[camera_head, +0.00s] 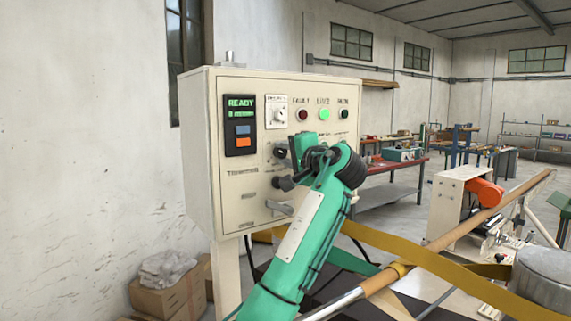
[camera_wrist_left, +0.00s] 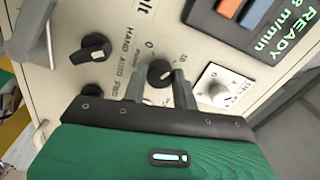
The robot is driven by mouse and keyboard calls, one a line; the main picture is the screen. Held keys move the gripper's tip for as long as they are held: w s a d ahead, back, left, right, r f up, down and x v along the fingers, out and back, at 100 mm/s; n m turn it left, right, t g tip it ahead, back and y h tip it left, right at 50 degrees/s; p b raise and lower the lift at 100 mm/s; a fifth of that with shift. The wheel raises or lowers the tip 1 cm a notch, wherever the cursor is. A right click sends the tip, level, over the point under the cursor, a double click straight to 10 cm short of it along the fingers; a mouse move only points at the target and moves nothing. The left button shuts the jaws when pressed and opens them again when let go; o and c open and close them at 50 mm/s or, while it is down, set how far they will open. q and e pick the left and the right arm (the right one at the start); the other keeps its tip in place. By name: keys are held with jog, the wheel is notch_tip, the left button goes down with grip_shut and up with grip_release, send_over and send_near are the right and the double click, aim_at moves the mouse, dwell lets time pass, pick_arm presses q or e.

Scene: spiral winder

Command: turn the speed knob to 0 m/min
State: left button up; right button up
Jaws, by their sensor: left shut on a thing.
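The speed knob (camera_wrist_left: 160,72) is a small black round knob on the pale control panel, with a printed scale around it. In the wrist view it sits between the two grey fingers of my left gripper (camera_wrist_left: 159,88), which is shut on it. In the head view the knob (camera_head: 280,151) shows at the left of my green left gripper (camera_head: 285,153), which partly hides the panel. The display (camera_head: 240,124) reads READY in green with a small m/min line beneath; its full number is not clear. My right gripper is not in view.
A white dial (camera_head: 277,113) is above the knob and a black HAND/AUTO switch (camera_wrist_left: 95,48) below it. A grey lever (camera_head: 280,208) is lower on the panel. The indicator lamp (camera_head: 324,115) glows green. A brown tube (camera_head: 480,217) and yellow strip cross the right.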

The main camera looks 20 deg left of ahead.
pick_arm(q)
jog(key=n+b, duration=0.1)
jog(key=n, duration=0.1)
jog(key=n+b, duration=0.1)
jog(key=shift+f+n, duration=0.2)
jog(key=shift+n, duration=0.2)
jog(key=n+b, duration=0.1)
jog(key=n, duration=0.2)
jog(key=shift+n, duration=0.3)
jog(key=n+b, duration=0.1)
jog(key=n, duration=0.1)
jog(key=shift+n, duration=0.3)
jog(key=n+b, duration=0.1)
jog(key=n, duration=0.2)
jog(key=shift+r+n, duration=0.1)
jog(key=shift+n, duration=0.8)
jog(key=o, duration=1)
jog(key=shift+c, duration=0.2)
